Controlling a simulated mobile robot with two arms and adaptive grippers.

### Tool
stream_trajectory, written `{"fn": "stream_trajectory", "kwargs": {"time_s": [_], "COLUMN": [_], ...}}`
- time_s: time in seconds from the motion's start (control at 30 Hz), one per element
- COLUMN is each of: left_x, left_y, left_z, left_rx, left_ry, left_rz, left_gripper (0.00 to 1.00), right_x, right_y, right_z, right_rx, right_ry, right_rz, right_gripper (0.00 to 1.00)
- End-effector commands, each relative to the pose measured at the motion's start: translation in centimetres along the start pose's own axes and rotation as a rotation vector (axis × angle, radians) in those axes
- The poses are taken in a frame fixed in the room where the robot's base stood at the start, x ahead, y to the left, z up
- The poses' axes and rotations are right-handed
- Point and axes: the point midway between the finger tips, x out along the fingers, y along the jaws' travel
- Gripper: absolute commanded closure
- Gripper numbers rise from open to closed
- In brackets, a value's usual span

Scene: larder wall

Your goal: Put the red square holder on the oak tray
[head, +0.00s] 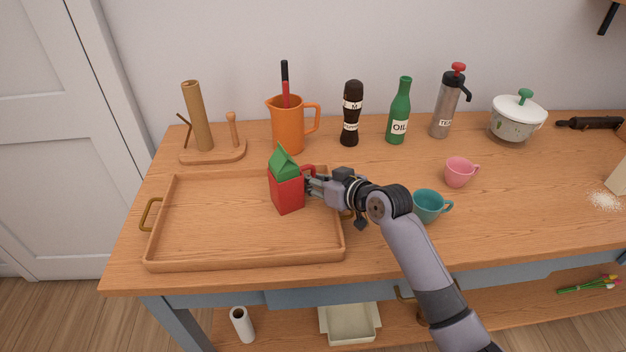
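The red square holder (288,195) is a small red box with a red handle on its right side. A green carton-like top (284,164) with a peak sticks up out of it. The holder is over the right part of the oak tray (245,265), a wide wooden tray with brass handles. I cannot tell whether its base touches the tray floor. My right gripper (314,186) reaches in from the right and its fingers are closed at the holder's handle side; the fingertips are partly hidden. My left gripper is not in view.
Behind the tray stand a wooden stand (212,153), an orange jug (288,130), a pepper mill (351,115) and a green oil bottle (399,112). A teal cup (428,207) is close beside my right arm, with a pink cup (459,172) behind. The tray's left part is clear.

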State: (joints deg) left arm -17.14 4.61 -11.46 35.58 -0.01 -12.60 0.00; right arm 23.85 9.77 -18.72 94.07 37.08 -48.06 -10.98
Motion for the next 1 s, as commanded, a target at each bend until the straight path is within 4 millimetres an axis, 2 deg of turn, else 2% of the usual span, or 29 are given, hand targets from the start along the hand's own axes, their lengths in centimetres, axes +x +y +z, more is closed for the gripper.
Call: {"fn": "stream_trajectory", "kwargs": {"time_s": [0.33,0.47,0.57,0.8,1.0], "left_x": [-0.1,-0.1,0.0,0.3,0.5], "left_y": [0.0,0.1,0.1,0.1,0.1], "left_z": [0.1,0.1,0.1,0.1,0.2], "left_rx": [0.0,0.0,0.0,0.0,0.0], "left_ry": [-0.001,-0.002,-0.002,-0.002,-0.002], "left_rz": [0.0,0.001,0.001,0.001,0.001], "left_gripper": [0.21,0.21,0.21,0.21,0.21], "right_x": [-0.1,-0.9,-2.6,-7.9,-11.0], "right_y": [0.0,0.0,0.0,0.1,0.0], "right_z": [-0.2,-0.3,-0.2,-0.2,-0.2], "right_rx": [0.0,0.0,-0.003,-0.003,-0.002], "right_ry": [0.0,0.0,0.0,-0.001,0.0], "right_rz": [0.0,0.001,0.001,0.002,0.001], "right_gripper": [0.71,0.71,0.71,0.71,0.71]}}
